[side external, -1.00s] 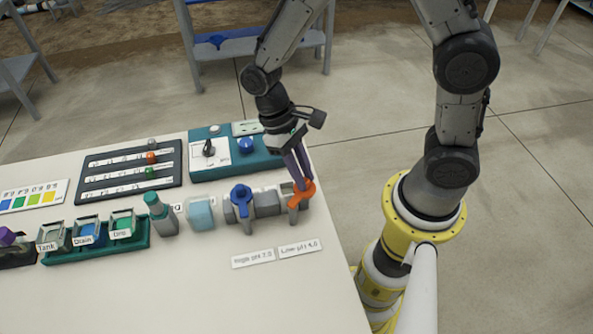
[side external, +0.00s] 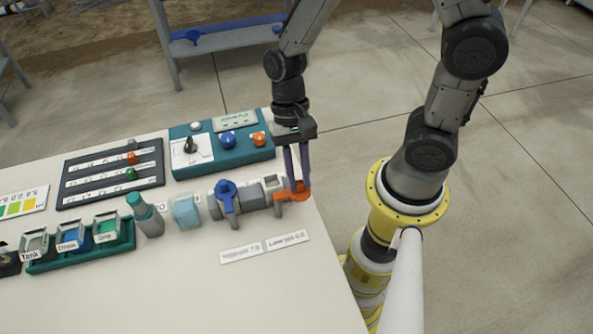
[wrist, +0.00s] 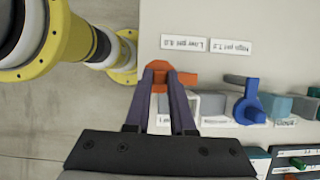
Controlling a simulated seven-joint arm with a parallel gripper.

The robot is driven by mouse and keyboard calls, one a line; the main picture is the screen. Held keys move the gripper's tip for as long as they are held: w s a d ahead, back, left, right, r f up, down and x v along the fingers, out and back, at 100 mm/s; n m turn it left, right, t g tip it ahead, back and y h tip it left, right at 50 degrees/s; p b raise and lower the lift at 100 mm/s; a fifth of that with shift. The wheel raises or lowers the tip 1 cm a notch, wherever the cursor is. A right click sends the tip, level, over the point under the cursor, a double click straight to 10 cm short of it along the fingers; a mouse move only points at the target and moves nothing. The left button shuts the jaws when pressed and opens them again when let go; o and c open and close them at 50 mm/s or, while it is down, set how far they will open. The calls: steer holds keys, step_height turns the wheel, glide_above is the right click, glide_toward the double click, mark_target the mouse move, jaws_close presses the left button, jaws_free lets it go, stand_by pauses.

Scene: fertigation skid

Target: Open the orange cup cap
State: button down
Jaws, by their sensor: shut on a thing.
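The orange cup cap (side external: 296,193) is at the right end of a grey fitting (side external: 253,198) near the table's right edge. My gripper (side external: 297,187) comes down from above with its two purple fingers shut on the orange cap. In the wrist view, the fingertips (wrist: 161,76) close on the cap's rounded end, and an orange arm of the cap (wrist: 186,78) sticks out to the right. A grey, open-looking square (side external: 271,183) shows beside the cap. I cannot tell whether the cap is seated or free.
A blue valve handle (side external: 227,190) stands left of the cap. Behind is a teal panel (side external: 200,166) with knobs, including an orange button (side external: 259,139). Two white labels (side external: 264,247) lie in front. A green-capped bottle (side external: 146,215) and bins (side external: 82,245) stand left.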

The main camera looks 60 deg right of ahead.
steer(key=shift+a+m, duration=0.1)
steer(key=shift+m, duration=0.2)
stand_by(0.4)
steer(key=c, duration=0.8)
jaws_free()
steer(key=shift+o, duration=0.2)
steer(key=v, duration=1.3)
steer(key=shift+d+r, duration=0.3)
steer(key=shift+r, duration=0.05)
